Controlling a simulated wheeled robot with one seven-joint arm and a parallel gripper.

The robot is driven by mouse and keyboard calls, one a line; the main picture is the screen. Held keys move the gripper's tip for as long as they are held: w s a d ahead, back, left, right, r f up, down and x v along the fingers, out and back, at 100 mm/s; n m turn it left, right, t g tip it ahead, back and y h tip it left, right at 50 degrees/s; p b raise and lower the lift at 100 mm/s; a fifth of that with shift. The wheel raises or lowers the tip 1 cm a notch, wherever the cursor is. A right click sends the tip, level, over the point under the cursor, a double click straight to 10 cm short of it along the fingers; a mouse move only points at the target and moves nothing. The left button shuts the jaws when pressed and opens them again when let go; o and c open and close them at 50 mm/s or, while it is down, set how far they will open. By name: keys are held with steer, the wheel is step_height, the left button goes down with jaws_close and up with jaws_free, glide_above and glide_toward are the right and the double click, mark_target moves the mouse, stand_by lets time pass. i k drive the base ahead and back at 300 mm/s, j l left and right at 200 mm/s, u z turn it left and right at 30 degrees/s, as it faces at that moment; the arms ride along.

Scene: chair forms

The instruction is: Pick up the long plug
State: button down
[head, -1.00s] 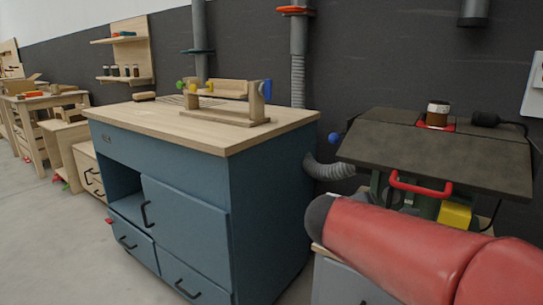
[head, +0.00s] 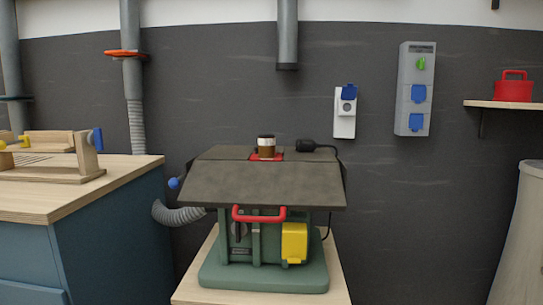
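A black plug (head: 308,146) with a dark cable lies at the back right of the grey tabletop of a green machine (head: 264,270). It looks like the long plug, though it is small in view. Its cable runs right and down behind the tabletop's edge. A brown jar-like piece with a white band (head: 266,146) stands to its left, on a red insert in the tabletop. My gripper is not in view.
A wooden-topped blue cabinet (head: 110,225) stands at the left. A white socket with a raised blue lid (head: 345,112) and a grey socket box (head: 415,90) are on the dark wall. A grey duct pipe (head: 287,35) hangs above the machine.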

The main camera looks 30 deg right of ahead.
mark_target(304, 145)
steer(key=z, duration=1.4)
